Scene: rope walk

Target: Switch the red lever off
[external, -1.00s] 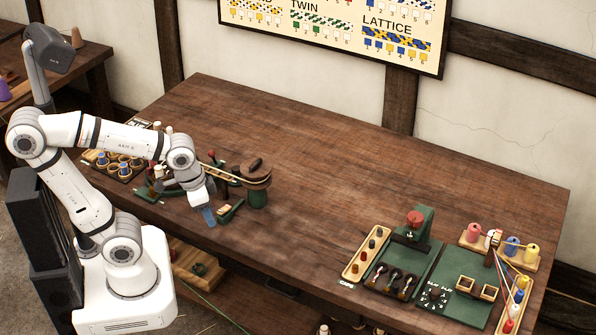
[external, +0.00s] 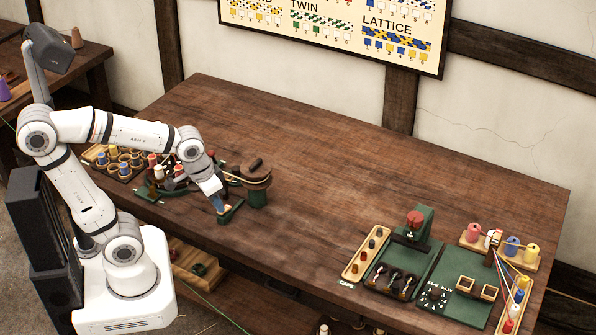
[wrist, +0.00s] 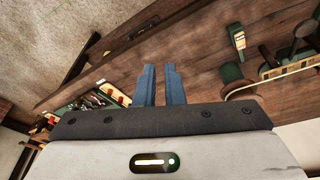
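My gripper (external: 217,206) has blue fingers that point down near the table's front edge. In the wrist view its fingers (wrist: 160,78) are a little apart, with nothing between them. A small green base (external: 231,210) with a pale piece is close by the fingertips, partly hidden by them. In the wrist view the green base (wrist: 238,42) lies ahead and to the right, with a pale label and a touch of red. I cannot make out a lever handle on it. A red knob (external: 415,218) tops a green stand far to the right.
A round green-and-brown drum (external: 257,190) stands just right of the gripper. A green-based rig (external: 160,187) and a wooden spool rack (external: 113,172) are at left. Wooden trays, coloured spools (external: 512,245) and green panels are at right. The middle of the table (external: 330,180) is clear.

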